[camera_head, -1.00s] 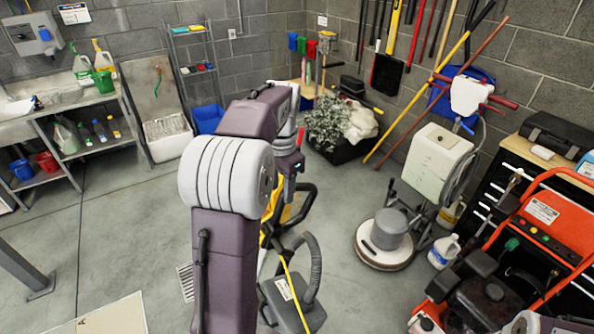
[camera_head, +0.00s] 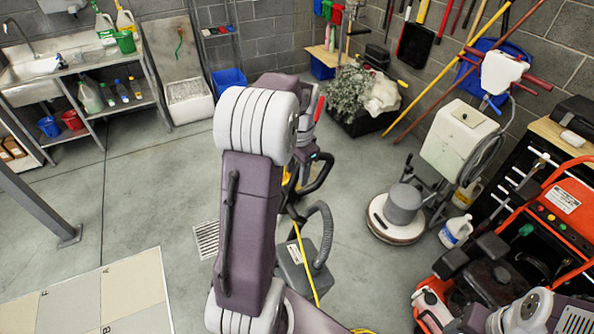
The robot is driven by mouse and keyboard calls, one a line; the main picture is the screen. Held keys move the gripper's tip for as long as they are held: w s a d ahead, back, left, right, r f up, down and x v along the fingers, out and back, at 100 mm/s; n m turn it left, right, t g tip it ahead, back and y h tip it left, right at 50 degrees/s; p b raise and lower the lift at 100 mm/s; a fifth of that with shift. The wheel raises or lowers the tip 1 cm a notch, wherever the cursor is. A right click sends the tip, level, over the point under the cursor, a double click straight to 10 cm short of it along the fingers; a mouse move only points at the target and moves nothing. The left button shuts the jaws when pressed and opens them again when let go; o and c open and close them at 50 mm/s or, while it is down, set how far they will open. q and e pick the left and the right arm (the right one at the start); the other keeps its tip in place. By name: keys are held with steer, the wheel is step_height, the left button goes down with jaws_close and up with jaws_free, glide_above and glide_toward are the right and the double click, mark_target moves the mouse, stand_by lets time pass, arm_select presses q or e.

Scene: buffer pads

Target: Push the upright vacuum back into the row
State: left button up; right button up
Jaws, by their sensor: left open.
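A grey vacuum base with a black hose (camera_head: 319,255) and yellow cord stands on the floor, partly hidden behind my left arm. A black loop handle and a yellow part show just above it. I take this to be the upright vacuum, though the arm covers much of it. My left gripper (camera_head: 313,160) is at the far end of the arm, close to the black loop handle. It is open, its fingers mostly hidden, and I cannot tell whether it touches the handle. My right gripper is not in view; only part of my right arm shows at the lower right.
A floor polisher (camera_head: 396,214) and a white jug (camera_head: 455,231) stand to the right, near an orange machine (camera_head: 566,215). Beige floor panels (camera_head: 135,285) lie at lower left. Open floor lies left of the arm.

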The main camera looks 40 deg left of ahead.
arm_select(q)
steer(key=shift+w+f, duration=0.1)
steer(key=shift+w, duration=0.05)
jaws_close()
steer(key=shift+w, duration=0.1)
stand_by(1.1)
